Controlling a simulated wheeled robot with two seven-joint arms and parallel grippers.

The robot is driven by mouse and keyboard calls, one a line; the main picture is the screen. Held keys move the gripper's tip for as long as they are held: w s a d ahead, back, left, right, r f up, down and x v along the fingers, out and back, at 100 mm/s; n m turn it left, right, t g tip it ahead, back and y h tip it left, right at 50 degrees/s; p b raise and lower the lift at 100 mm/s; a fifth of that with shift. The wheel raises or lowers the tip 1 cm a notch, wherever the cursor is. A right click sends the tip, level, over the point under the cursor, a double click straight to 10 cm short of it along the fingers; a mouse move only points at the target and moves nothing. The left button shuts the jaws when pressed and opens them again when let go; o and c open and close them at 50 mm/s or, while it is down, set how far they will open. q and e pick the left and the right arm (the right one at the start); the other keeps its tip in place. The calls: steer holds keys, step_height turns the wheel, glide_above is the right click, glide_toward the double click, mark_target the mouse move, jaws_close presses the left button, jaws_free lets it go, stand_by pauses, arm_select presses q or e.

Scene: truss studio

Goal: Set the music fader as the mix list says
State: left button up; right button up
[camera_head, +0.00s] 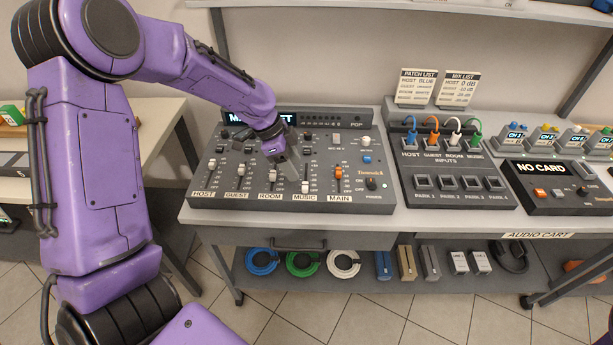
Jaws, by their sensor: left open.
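The grey mixer (232,190) stands on the audio cart with faders labelled HOST, GUEST, ROOM, MUSIC and MAIN. The white music fader cap (304,187) sits near the bottom of its slot. My left gripper (298,178) is open, pointing down over the music channel just above and beside that cap. Its fingers hide part of the slot, and I cannot tell whether they touch the cap. The mix list (458,89) is a card standing at the back; its top line reads HOST 0 dB, and the lower lines are too small to read surely. My right gripper is out of view.
The orange main fader cap (338,173) is close on the right, and the room fader cap (273,175) on the left. A patch box (455,185) with coloured cables and a NO CARD unit (548,172) stand further right. A patch list (416,87) stands behind.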

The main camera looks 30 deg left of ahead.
mark_target(306, 185)
arm_select(q)
steer(key=x, duration=0.7)
steer(key=shift+w+d+p, duration=0.15)
steer(key=shift+w+p, duration=0.1)
steer(key=shift+p, duration=0.05)
steer(key=shift+f, duration=0.2)
steer(key=shift+s, duration=0.15)
